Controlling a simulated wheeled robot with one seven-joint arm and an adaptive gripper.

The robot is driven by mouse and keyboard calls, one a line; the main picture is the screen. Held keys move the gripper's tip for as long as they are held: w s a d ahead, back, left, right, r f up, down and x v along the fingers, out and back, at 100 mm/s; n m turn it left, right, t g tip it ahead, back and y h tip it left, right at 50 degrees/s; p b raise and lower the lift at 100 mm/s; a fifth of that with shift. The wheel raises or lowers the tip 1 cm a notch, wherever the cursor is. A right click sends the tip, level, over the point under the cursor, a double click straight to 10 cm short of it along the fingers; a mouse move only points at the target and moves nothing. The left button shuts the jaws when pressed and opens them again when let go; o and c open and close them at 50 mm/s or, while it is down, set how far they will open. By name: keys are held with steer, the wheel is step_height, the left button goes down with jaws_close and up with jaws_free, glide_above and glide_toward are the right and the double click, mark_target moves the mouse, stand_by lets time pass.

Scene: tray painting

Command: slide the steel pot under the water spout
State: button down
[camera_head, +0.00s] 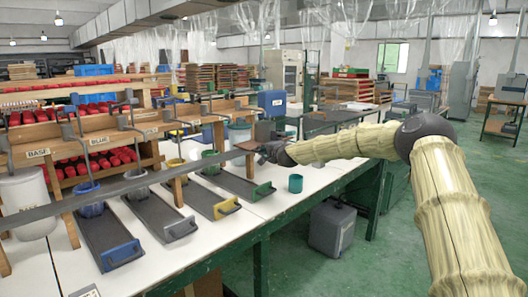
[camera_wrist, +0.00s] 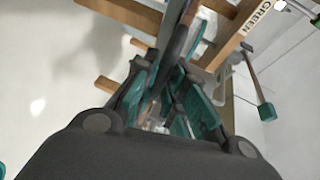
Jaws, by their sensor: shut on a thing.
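My gripper (camera_head: 262,150) is at the far end of the work table, above the table top. In the wrist view its teal-padded fingers (camera_wrist: 165,95) are shut on a long dark bar (camera_wrist: 178,40). In the head view a long grey bar (camera_head: 130,187) runs left from my gripper across the front of the stands; it looks like the same bar. A pale grey-blue pot (camera_head: 238,134) stands just behind and left of my gripper; whether it is the steel pot I cannot tell. A blue container (camera_head: 272,103) stands behind my gripper. No water spout can be told apart clearly.
Dark trays with blue (camera_head: 121,254), grey, yellow (camera_head: 227,207) and green (camera_head: 263,191) ends lie along the white table. Wooden stands rise among the trays.

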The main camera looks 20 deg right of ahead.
steer(key=shift+d+f, duration=0.1)
steer(key=c, duration=1.5)
jaws_free()
steer(key=shift+w+f, duration=0.15)
steer(key=shift+w, duration=0.05)
steer(key=shift+s, duration=0.1)
steer(key=s+r, duration=0.2)
steer(key=s, duration=0.9)
steer(key=shift+s+a+r, duration=0.2)
steer(key=shift+s, duration=0.1)
